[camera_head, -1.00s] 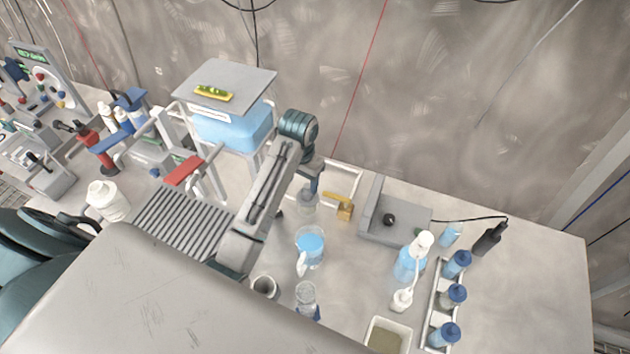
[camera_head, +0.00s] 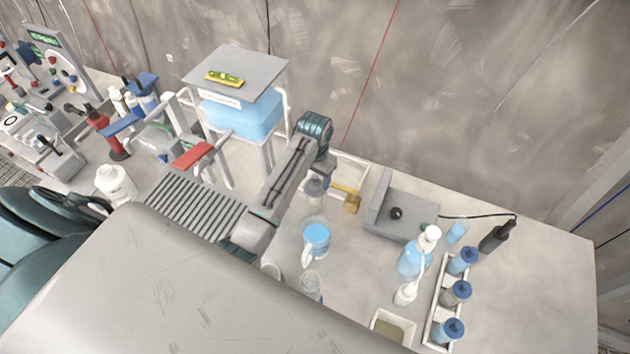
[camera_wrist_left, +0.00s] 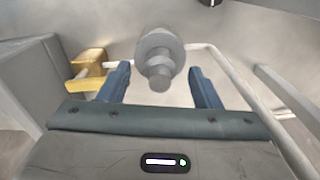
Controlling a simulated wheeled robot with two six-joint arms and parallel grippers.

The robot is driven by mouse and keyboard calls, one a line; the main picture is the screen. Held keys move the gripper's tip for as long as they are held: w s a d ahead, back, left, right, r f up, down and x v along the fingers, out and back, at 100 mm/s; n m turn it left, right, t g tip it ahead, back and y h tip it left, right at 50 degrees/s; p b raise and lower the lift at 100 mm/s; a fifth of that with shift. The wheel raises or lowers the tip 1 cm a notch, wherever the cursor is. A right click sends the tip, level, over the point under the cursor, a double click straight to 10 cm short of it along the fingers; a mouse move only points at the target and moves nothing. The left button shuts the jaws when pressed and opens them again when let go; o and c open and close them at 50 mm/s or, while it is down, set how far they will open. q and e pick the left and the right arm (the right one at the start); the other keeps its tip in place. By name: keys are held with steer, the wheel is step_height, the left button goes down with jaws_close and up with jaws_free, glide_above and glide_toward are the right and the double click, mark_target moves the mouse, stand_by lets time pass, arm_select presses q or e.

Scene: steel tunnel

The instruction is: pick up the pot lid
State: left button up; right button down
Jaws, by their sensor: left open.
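A grey round piece with a knob-like stem (camera_wrist_left: 160,58), which may be the pot lid, shows in the left wrist view. It appears between the two blue fingers of my left gripper (camera_wrist_left: 158,72), with gaps on both sides. In the head view my left gripper (camera_head: 321,168) points down just above a grey piece (camera_head: 315,188) that seems to be the same thing. My left gripper is open and holds nothing. The fingertips partly blend with the grey piece in the head view, so I cannot tell contact there. My right gripper is not in view.
A yellow-handled item (camera_head: 351,201) and a grey angled block (camera_head: 398,212) are close on the right. A beaker of blue liquid (camera_head: 316,240) stands in front. A blue tank (camera_head: 242,118) under a grey plate is at left. Bottles stand in a rack (camera_head: 432,318) at right.

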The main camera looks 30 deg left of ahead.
mark_target(315, 176)
arm_select(q)
steer(key=shift+w+f, duration=0.1)
steer(key=shift+f, duration=1.1)
steer(key=c, duration=1.1)
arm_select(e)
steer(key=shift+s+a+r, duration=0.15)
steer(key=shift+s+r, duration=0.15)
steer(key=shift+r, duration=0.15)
